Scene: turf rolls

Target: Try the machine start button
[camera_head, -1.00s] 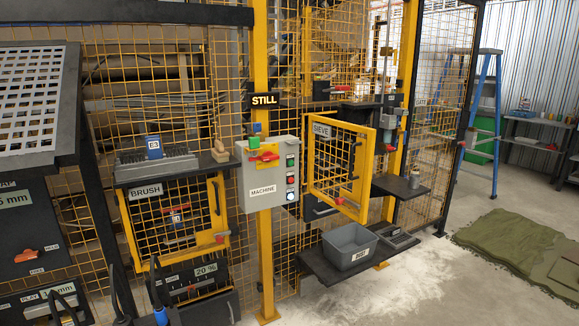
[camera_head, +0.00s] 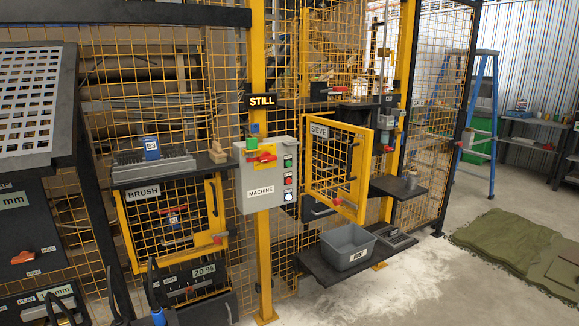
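The grey machine box (camera_head: 254,205), labelled MACHINE, is fixed to a yellow post. Its right side carries a green button (camera_head: 288,162), a red one (camera_head: 288,180) and a pale, bright round one (camera_head: 288,197). Which is the start button is too small to read. A red rotary handle (camera_head: 262,157) sits on a yellow plate on the box. A black sign (camera_head: 262,100) above reads STILL. Dark finger-like shapes, perhaps my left gripper (camera_head: 132,300), rise at the bottom left, well apart from the box. Their opening is unclear. My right gripper is not identifiable.
The yellow mesh SIEVE door (camera_head: 337,165) stands right of the box, the BRUSH door (camera_head: 172,215) left of it. A grey bin (camera_head: 348,247) sits on a low shelf. A blue ladder (camera_head: 481,125) and green turf (camera_head: 515,245) are at the right. Floor before the turf is open.

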